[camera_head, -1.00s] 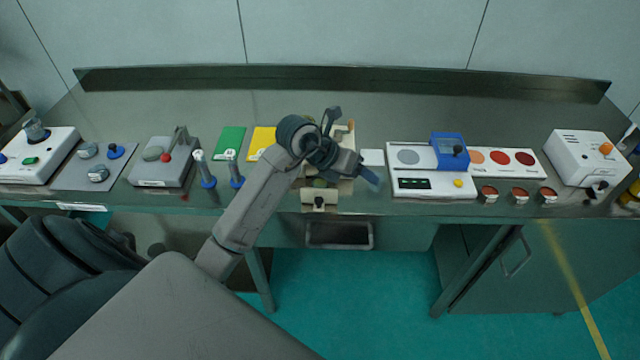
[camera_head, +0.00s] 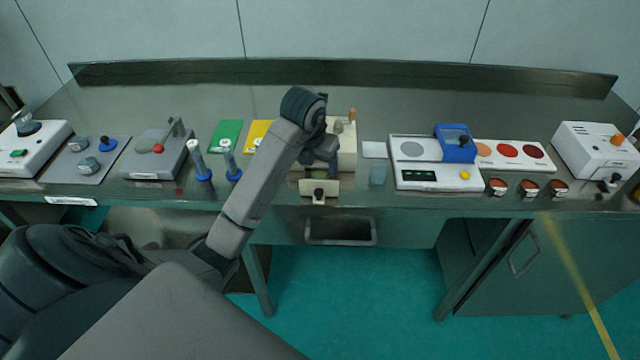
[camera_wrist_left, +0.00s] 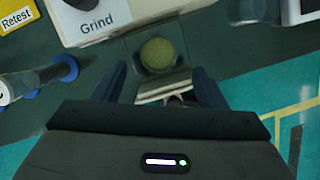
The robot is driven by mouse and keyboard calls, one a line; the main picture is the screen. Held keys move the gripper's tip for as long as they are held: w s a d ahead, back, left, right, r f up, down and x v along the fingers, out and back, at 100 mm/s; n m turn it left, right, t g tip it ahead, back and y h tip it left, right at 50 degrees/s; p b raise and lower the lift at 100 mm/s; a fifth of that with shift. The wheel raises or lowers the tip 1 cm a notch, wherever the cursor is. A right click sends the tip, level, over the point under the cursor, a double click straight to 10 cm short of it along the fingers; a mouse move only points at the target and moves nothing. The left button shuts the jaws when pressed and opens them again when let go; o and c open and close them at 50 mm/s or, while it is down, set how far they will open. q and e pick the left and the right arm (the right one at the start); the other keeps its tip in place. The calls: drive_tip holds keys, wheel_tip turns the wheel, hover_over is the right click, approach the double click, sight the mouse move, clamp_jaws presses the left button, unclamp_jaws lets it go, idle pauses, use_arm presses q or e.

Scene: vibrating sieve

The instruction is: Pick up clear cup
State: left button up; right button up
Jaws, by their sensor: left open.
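A small clear bluish cup (camera_head: 378,174) stands upright on the bench in the head view, just in front of a white square pad. My left gripper (camera_head: 322,172) is to its left, over the front of the cream grinder, apart from the cup. In the left wrist view my left gripper (camera_wrist_left: 158,72) is open. A round yellow-green thing (camera_wrist_left: 158,53) lies between and beyond its fingers, in a dark square tray in front of the box marked "Grind". I cannot tell whether it is in a cup. My right gripper is not in view.
The grinder (camera_head: 347,150) is behind my gripper, with its knobbed drawer front (camera_head: 319,192) at the bench edge. The white scale unit (camera_head: 437,178) with a blue box is right of the cup. Two blue-based tools (camera_head: 228,160) stand left of my arm.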

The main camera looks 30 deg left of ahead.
sight(319, 172)
use_arm(q)
drive_tip(key=shift+b+x, duration=0.95)
drive_tip(key=shift+x, duration=0.05)
drive_tip(key=shift+p+x, duration=0.8)
drive_tip(key=shift+x, duration=0.3)
drive_tip(key=shift+w+a+f, duration=0.15)
drive_tip(key=shift+w+f, duration=0.1)
drive_tip(key=shift+f, duration=0.2)
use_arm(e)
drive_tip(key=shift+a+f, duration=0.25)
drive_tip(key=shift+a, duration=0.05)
use_arm(q)
drive_tip(key=c, duration=1.1)
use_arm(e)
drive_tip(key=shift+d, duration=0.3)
